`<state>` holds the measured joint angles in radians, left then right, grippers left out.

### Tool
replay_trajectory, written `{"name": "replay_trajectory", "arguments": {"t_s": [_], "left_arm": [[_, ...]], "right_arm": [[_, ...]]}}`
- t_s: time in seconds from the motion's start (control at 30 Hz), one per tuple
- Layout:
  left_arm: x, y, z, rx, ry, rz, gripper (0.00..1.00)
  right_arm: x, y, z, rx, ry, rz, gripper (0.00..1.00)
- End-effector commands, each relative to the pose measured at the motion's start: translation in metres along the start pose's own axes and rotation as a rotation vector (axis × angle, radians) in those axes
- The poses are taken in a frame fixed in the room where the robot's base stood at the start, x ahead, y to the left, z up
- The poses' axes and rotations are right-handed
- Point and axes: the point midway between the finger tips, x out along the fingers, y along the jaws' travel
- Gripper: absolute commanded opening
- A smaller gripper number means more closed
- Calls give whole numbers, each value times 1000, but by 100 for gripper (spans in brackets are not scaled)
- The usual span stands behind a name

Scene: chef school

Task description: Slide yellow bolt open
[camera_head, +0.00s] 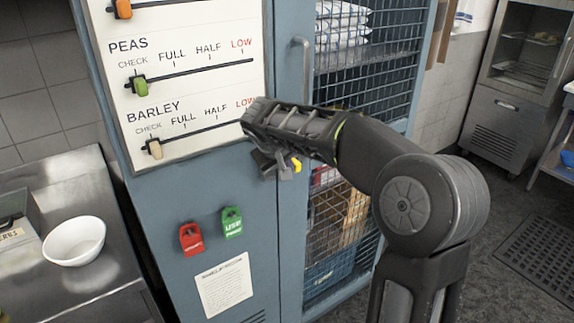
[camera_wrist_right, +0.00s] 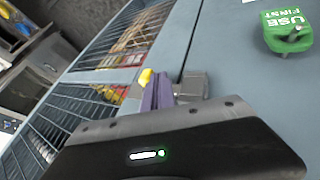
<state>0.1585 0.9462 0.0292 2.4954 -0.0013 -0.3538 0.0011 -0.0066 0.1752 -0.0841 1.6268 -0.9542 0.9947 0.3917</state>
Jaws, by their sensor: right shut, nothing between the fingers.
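The yellow bolt end (camera_head: 296,164) shows beside the seam between the blue cabinet panel and the mesh door. It also shows in the right wrist view (camera_wrist_right: 146,77), just left of my purple-grey fingers. My right gripper (camera_head: 277,167) is at the bolt, with its fingers shut and nothing between them. In the wrist view the right gripper (camera_wrist_right: 160,92) lies close beside the yellow end; I cannot tell whether they touch. A grey metal block (camera_wrist_right: 192,86) sits right of the fingers. The rest of the bolt is hidden by my gripper. My left gripper is not in view.
The mesh door (camera_head: 345,220) has a vertical handle (camera_head: 301,70) above my wrist. Red (camera_head: 191,239) and green (camera_head: 232,222) tags hang on the panel, above a paper notice (camera_head: 224,286). A white bowl (camera_head: 74,241) stands on the steel counter at left.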

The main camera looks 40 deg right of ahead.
Motion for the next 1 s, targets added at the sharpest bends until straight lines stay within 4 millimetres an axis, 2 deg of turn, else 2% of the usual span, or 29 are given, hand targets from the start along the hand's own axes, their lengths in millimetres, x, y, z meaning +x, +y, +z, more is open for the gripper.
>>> {"name": "replay_trajectory", "arguments": {"t_s": [0.17,0.43,1.0], "left_arm": [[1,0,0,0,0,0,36],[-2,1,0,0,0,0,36],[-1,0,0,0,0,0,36]], "right_arm": [[8,14,0,3,-2,2,0],[31,60,0,3,-2,1,0],[33,66,-1,1,3,5,0]]}}
